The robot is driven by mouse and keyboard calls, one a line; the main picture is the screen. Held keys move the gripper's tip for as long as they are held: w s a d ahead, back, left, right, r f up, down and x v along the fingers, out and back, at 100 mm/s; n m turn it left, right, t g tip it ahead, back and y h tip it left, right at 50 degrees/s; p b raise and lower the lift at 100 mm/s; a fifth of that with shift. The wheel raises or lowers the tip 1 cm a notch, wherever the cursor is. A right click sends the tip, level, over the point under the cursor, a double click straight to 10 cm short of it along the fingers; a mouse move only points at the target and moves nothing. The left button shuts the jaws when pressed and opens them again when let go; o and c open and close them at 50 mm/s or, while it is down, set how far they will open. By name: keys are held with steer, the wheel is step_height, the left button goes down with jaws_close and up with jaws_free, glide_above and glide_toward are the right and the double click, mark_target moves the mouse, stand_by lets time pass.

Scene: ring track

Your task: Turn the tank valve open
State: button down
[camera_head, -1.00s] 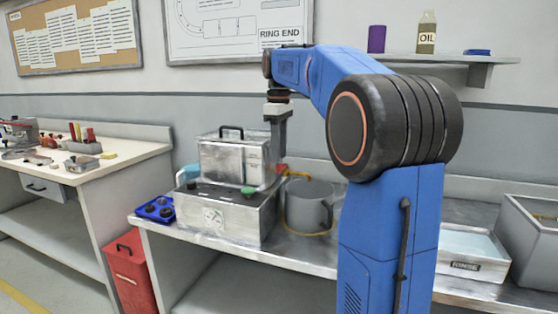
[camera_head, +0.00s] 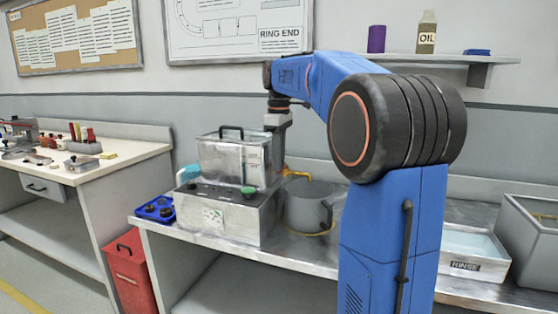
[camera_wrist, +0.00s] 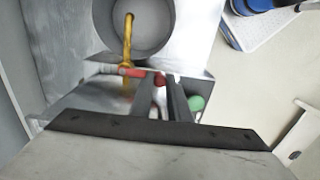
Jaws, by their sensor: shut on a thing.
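The metal tank (camera_head: 232,160) sits on a box-like base unit (camera_head: 240,225) on the steel bench, with a dark handle on top. A yellow spout (camera_head: 298,174) comes out on its right side. In the wrist view the yellow spout (camera_wrist: 128,40) reaches over a grey pot, and the red valve handle (camera_wrist: 133,72) lies at its foot. My gripper (camera_wrist: 161,82) is shut on the red handle, with its two dark fingers on either side of it. In the head view my gripper (camera_head: 278,125) points down at the tank's right side, its fingertips hidden.
A grey pot (camera_head: 308,207) stands right of the tank, close to my gripper. A green knob (camera_head: 249,190) is on the base unit. A blue tray (camera_head: 155,209) is at the bench's left end. A rinse tray (camera_head: 470,252) stands to the right.

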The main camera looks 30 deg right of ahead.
steer(key=shift+s, duration=0.1)
steer(key=s+d+n, duration=0.1)
steer(key=d+n, duration=0.7)
steer(key=n, duration=0.8)
steer(key=shift+s, duration=0.25)
stand_by(0.3)
steer(key=c, duration=1.7)
jaws_free()
steer(key=shift+o, duration=0.2)
